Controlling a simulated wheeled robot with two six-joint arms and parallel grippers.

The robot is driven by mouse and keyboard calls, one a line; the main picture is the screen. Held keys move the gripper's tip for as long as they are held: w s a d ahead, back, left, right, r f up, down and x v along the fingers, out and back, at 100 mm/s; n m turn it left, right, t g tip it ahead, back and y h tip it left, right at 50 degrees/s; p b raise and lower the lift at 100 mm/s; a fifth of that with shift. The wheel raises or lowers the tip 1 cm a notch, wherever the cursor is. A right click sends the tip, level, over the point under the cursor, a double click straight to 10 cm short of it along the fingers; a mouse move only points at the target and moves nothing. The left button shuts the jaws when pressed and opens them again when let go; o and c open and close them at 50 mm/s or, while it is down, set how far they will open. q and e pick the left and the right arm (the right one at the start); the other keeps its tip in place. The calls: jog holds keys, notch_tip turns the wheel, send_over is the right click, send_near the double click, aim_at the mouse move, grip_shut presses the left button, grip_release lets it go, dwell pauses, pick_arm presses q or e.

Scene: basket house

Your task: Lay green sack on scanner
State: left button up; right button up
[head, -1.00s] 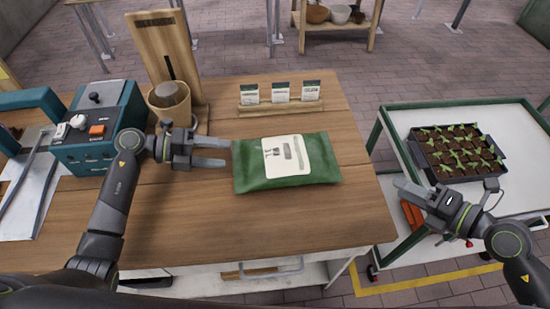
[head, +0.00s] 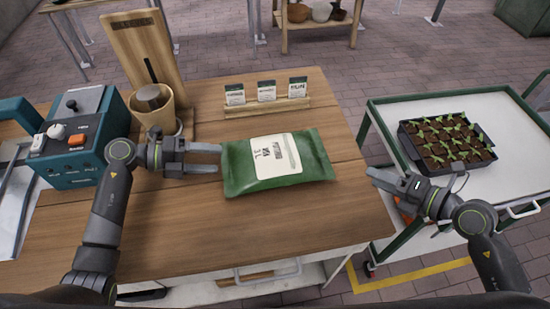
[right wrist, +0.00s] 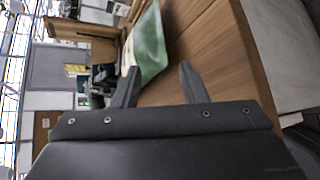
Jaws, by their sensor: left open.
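The green sack (head: 240,178) with a pale label lies flat on the wooden table. It also shows in the right wrist view (right wrist: 151,48), beyond the fingers. My left gripper (head: 220,158) is open at the sack's left edge, its fingertips close to it; I cannot tell whether they touch. My right gripper (head: 376,180) is to the right of the sack, off the table's right edge, apart from the sack. In the right wrist view its two fingers (right wrist: 160,72) are spread with nothing between them. I cannot clearly identify a scanner; a teal machine (head: 75,150) with knobs stands at the left.
A wooden stand (head: 140,50) and a cup (head: 153,110) stand behind my left gripper. A rack of seed packets (head: 267,107) is behind the sack. A cart (head: 480,105) with a seedling tray (head: 445,145) is at the right. The table is bare in front of the sack.

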aim_at(237, 160)
pick_arm(q)
jog(key=x, duration=0.6)
pick_arm(e)
jog(key=x, duration=1.4)
jog(key=shift+a, duration=0.1)
pick_arm(q)
jog(key=c, duration=0.9)
pick_arm(e)
grip_shut()
pick_arm(q)
grip_shut()
jog(key=shift+s+d, duration=0.1)
jog(key=shift+r, duration=0.1)
